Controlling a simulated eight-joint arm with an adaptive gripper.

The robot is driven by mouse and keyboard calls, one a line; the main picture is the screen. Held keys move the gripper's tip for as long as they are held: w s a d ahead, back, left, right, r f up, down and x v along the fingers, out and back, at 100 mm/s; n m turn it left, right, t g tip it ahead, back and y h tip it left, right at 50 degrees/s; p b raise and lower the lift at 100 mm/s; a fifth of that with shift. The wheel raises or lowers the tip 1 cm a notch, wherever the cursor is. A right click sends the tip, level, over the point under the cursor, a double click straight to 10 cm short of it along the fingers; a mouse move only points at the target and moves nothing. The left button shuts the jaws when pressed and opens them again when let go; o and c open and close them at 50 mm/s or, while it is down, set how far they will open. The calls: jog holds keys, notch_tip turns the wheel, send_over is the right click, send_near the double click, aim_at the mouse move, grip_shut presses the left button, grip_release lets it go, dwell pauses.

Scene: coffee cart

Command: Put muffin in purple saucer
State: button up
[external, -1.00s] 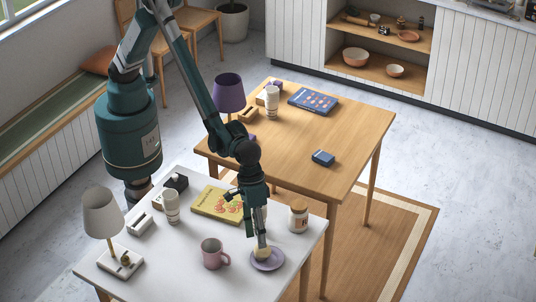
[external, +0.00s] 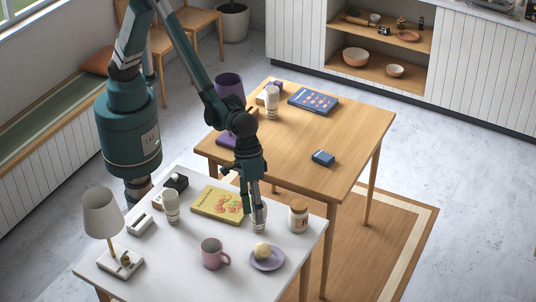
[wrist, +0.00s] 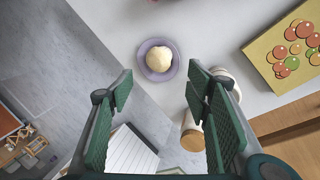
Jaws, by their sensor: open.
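The muffin (external: 262,251), a pale round bun, sits on the purple saucer (external: 279,262) near the front right of the white table. In the wrist view the muffin (wrist: 159,59) rests inside the rim of the saucer (wrist: 147,71). My gripper (external: 258,229) is above the table, behind and above the saucer, pointing down. In the wrist view my gripper (wrist: 160,88) has its green-padded fingers wide apart with nothing between them. The muffin and saucer lie beyond the fingertips, apart from them.
A pink mug (external: 211,255) stands left of the saucer. A jar with a wooden lid (external: 298,217) stands behind it to the right. A yellow book (external: 215,204) lies farther back. A pale cup (wrist: 225,74) is partly hidden by the right finger.

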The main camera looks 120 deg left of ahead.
jog(key=shift+r, duration=0.1)
dwell(0.5)
jog(key=s+a+r+m+t, duration=0.2)
jog(key=s+a+r+m, duration=0.2)
jog(key=s+a+r, duration=1.45)
jog(key=s+a+r+m+t, duration=0.1)
jog(key=s+a, duration=0.4)
jog(key=s, duration=0.3)
jog(key=s+a+r+m+t+y, duration=0.1)
jog(key=s+a+m, duration=0.1)
jog(key=s+a, duration=0.2)
jog(key=s+a+r+m+y, duration=0.1)
jog(key=s+a, duration=0.4)
jog(key=s, duration=0.6)
jog(key=shift+s+a+r+m+t, duration=0.2)
jog(key=shift+s+a+m+t, duration=0.2)
jog(key=shift+m, duration=0.2)
notch_tip(320, 180, down, 15)
jog(key=b, duration=1.5)
jog(key=shift+f, duration=0.15)
jog(key=shift+o, duration=0.5)
